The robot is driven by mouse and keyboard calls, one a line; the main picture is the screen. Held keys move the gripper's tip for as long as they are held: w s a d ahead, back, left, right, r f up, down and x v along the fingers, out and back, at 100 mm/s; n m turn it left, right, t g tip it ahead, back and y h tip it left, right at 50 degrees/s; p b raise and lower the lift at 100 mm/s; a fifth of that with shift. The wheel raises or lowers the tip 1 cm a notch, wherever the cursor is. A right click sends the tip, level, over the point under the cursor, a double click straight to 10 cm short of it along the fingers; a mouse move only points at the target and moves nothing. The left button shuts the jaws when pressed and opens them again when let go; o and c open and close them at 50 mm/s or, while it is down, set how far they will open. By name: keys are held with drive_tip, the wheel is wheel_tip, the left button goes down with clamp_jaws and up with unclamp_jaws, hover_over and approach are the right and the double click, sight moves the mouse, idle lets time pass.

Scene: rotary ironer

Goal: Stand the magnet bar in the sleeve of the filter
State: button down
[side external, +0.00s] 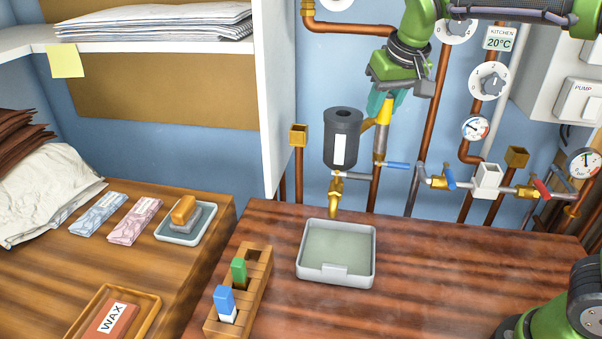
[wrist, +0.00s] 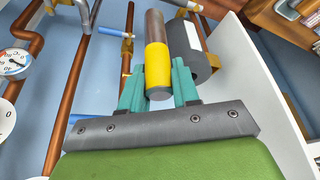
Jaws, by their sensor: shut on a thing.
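The magnet bar (side external: 381,140) has a yellow band and a grey metal lower part. My gripper (side external: 384,104) has teal fingers shut on its yellow upper part, and the bar hangs nearly upright. The filter (side external: 342,150) is a dark grey cylinder with a white label and a round opening in its top, on the wall pipes. The bar is to the right of the filter, its lower end beside the body and not in the top opening. In the wrist view the bar (wrist: 157,62) sits between the fingers (wrist: 158,84), with the filter (wrist: 187,50) partly behind it.
A pale tray (side external: 336,278) stands on the table below the filter. A wooden rack (side external: 240,300) holds a blue-topped and a green-topped piece. Copper pipes, blue-handled valves (side external: 449,178) and gauges (side external: 475,128) crowd the wall to the right.

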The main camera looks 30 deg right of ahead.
drive_tip(key=shift+s+d+r, duration=0.1)
drive_tip(key=shift+d+r, duration=0.5)
drive_tip(key=shift+d, duration=0.05)
wheel_tip(320, 180, up, 7)
drive_tip(key=m+h, duration=0.1)
drive_tip(key=m, duration=0.2)
hover_over(341, 108)
drive_tip(key=s, duration=0.2)
drive_tip(key=shift+w+a+f, duration=0.1)
drive_tip(key=shift+a+f, duration=0.05)
drive_tip(key=shift+f, duration=1.35)
drive_tip(key=shift+s+a+f, duration=0.1)
drive_tip(key=shift+a+f, duration=0.05)
drive_tip(key=shift+f, duration=1.4)
drive_tip(key=shift+w+a+f, duration=0.1)
drive_tip(key=shift+a+f, duration=0.05)
drive_tip(key=shift+f, duration=1.35)
drive_tip(key=shift+f, duration=0.15)
drive_tip(key=c, duration=0.8)
unclamp_jaws()
